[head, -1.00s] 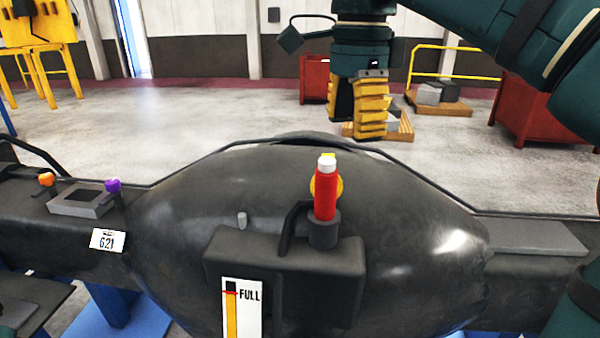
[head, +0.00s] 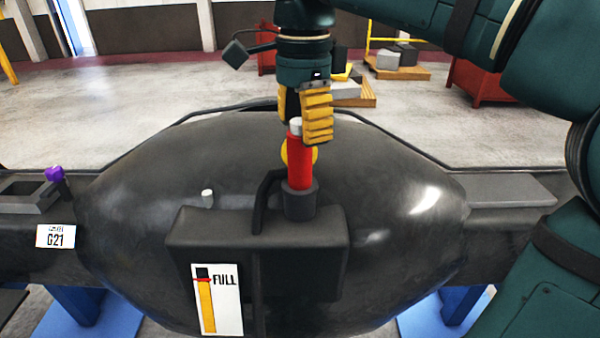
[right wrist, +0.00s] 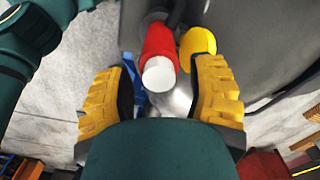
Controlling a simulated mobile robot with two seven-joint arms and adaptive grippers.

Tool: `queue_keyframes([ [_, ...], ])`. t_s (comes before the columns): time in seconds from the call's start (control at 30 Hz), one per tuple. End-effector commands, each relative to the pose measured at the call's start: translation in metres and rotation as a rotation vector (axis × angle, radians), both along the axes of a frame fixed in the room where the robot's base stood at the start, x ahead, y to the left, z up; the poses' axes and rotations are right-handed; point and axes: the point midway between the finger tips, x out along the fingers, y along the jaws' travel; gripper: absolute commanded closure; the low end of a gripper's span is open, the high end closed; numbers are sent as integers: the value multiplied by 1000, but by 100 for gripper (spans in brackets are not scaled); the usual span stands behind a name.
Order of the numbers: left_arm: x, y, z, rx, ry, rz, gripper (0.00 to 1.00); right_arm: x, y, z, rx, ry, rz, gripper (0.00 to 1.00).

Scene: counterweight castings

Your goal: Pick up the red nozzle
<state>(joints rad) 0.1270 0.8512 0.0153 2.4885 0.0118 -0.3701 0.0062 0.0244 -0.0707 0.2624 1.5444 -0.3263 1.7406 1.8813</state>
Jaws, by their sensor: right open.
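The red nozzle (head: 299,168) stands upright in a dark cup holder (head: 300,203) on the black casting's box, its white tip (head: 295,126) pointing up. My right gripper (head: 304,128) has yellow ridged fingers and hangs just above the nozzle, its fingers overlapping the tip in the head view. In the right wrist view the open fingers (right wrist: 160,95) lie either side of the nozzle's white end, with the red body (right wrist: 159,41) beyond; neither finger visibly touches it. My left gripper is not in view.
A yellow round part (right wrist: 198,42) sits close beside the nozzle. The dark rounded casting (head: 130,200) fills the foreground, with a gauge plate (head: 218,300) on its box. A purple knob (head: 54,174) is at the left. Open floor lies behind.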

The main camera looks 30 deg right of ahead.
Motion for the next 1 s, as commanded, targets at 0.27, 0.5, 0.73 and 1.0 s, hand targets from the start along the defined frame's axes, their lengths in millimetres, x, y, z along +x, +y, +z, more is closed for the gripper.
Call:
queue_keyframes([
  [0.27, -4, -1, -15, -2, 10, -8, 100, 0, 10, -39, -1, 2, 0, 45],
  [0.5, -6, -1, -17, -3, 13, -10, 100, 0, 10, -50, 0, 1, 0, 45],
  [0.73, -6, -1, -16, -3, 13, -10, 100, 0, 10, -49, 0, 1, 0, 67],
  [1.0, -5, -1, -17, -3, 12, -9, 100, 0, 10, -49, 0, 0, 1, 88],
])
